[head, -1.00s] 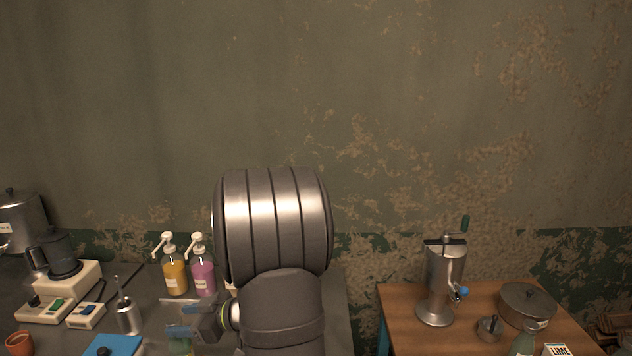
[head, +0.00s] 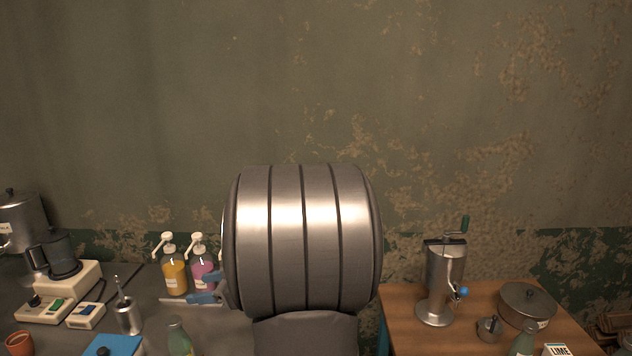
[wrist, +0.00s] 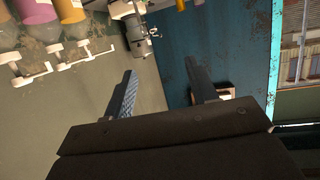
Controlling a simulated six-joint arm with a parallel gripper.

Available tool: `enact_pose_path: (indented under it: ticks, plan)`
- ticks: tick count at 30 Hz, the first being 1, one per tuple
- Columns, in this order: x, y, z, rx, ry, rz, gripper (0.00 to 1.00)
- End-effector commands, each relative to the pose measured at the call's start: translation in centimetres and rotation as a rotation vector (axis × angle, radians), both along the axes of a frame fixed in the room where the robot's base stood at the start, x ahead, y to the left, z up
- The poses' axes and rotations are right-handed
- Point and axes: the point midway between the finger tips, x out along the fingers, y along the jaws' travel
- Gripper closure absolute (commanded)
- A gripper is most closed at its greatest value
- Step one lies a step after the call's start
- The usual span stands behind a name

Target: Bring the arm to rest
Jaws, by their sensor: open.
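My gripper (head: 207,287) is open, with nothing between its fingers. In the head view its two bluish fingers show at the left edge of my large metal arm joint, overlapping the pink pump bottle (head: 203,268). I cannot tell whether they touch the bottle. In the wrist view the two dark fingers (wrist: 165,88) stand apart with a clear gap. My arm joint fills the middle of the head view and hides the right part of the dark counter and most of my wrist.
A green bottle (head: 178,338) stands on the dark counter near the front, by a blue box (head: 113,346). An orange pump bottle (head: 174,275) is behind. The wooden table (head: 400,299) at right holds a metal dispenser (head: 441,285) and a pot (head: 527,304).

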Motion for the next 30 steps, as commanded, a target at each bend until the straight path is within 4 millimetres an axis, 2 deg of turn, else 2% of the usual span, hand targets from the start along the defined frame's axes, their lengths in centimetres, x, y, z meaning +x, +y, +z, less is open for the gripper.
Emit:
enact_pose_path:
  ticks: [5,13,21,30]
  plan:
    - [0.3,-3.1,1.8,-0.001,-0.003,-0.004,0.47]
    - [0.5,-3.3,7.1,-0.001,-0.004,-0.014,0.47]
    - [2.8,-6.6,6.7,-0.001,-0.006,-0.125,0.47]
    - [3.3,-7.4,6.7,0.000,-0.008,-0.153,0.47]
